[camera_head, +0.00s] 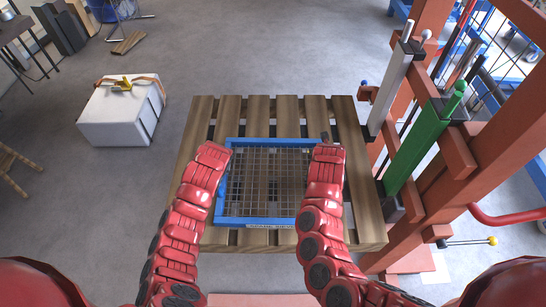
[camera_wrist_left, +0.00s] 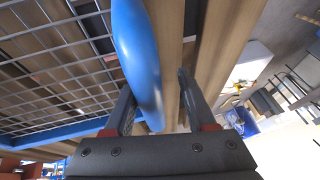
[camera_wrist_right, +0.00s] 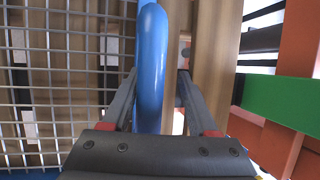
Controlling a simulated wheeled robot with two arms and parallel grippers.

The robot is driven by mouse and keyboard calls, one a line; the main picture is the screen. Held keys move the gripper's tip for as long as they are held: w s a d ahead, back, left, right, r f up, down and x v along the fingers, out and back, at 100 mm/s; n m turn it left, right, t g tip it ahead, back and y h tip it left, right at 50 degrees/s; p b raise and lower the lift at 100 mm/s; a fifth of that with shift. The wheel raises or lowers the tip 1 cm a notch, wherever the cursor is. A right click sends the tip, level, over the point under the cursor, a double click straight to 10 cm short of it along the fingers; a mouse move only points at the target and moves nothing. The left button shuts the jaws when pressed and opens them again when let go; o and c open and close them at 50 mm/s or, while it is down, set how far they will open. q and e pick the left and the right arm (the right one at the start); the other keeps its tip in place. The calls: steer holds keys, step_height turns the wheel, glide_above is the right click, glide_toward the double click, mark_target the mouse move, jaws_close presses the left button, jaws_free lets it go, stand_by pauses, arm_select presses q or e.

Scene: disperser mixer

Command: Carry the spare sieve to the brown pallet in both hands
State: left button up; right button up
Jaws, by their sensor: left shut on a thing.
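The spare sieve (camera_head: 268,141), a blue rectangular frame with wire mesh, is over the brown slatted pallet (camera_head: 342,112) in the head view. I cannot tell whether it rests on the slats or is slightly above them. My left gripper (camera_wrist_left: 155,98) is shut on the sieve's left rim; the blue rim (camera_wrist_left: 138,50) passes between its fingers. My right gripper (camera_wrist_right: 158,90) is open around the right rim (camera_wrist_right: 152,60), with a gap showing at its right finger. In the head view, both fingertips are largely hidden by my red arms.
A red-brown steel frame (camera_head: 460,165) with a green post (camera_head: 418,150) stands close to the pallet's right side. A white box (camera_head: 122,112) with a strap lies on the floor at left. The floor behind the pallet is clear.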

arm_select(q)
steer(key=shift+o, duration=1)
arm_select(e)
steer(key=shift+o, duration=0.9)
steer(key=shift+a, duration=0.2)
arm_select(q)
steer(key=shift+s+d, duration=0.1)
steer(key=shift+d, duration=0.05)
arm_select(e)
steer(key=shift+a, duration=0.2)
arm_select(q)
steer(key=shift+d, duration=0.1)
arm_select(e)
steer(key=shift+a, duration=0.1)
